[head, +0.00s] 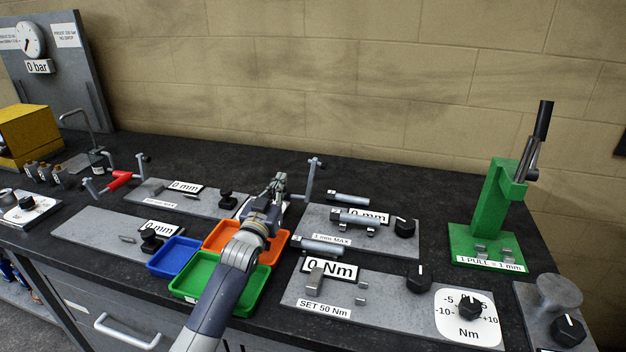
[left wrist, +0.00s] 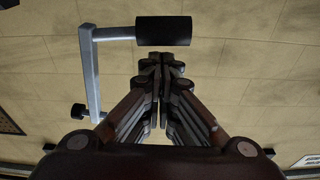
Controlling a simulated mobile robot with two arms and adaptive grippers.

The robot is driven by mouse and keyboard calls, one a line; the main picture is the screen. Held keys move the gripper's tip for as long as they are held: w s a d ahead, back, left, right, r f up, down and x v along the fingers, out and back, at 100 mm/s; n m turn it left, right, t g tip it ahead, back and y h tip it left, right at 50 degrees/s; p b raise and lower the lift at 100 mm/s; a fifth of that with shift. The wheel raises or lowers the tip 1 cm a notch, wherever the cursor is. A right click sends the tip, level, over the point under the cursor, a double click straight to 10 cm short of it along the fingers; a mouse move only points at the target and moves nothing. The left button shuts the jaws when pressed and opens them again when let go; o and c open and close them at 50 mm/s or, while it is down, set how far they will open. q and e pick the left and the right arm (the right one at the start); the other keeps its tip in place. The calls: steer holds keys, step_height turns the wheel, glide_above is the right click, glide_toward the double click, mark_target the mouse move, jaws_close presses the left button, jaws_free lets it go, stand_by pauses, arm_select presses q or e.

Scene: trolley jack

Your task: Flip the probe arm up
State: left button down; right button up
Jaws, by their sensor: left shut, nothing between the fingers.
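A grey cranked arm with a black grip, likely the probe arm (head: 309,179), stands roughly upright at the back of the bench in the head view. In the left wrist view its grey bar (left wrist: 92,75) rises at the left, and its black cylindrical grip (left wrist: 163,30) lies across the top. A black knob (left wrist: 78,110) sits low on the bar. My left gripper (head: 279,180) is just left of the arm in the head view. Its fingers (left wrist: 160,65) are shut and empty, with the tips just below the grip in the wrist picture. I cannot tell whether they touch it.
Orange (head: 268,258), blue (head: 175,255) and green (head: 205,290) trays lie around my left arm. Grey plates with knobs and labels flank them. A green lever press (head: 498,210) stands at the right. A similar cranked arm (head: 142,164) stands further left.

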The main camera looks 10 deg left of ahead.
arm_select(q)
step_height(320, 180, up, 5)
steer(key=p, duration=0.4)
steer(key=s+f+b, duration=0.2)
steer(key=s, duration=0.7)
steer(key=shift+a+f+b, duration=0.2)
steer(key=shift+f+b, duration=0.05)
steer(key=shift+b, duration=0.15)
steer(key=shift+r, duration=0.1)
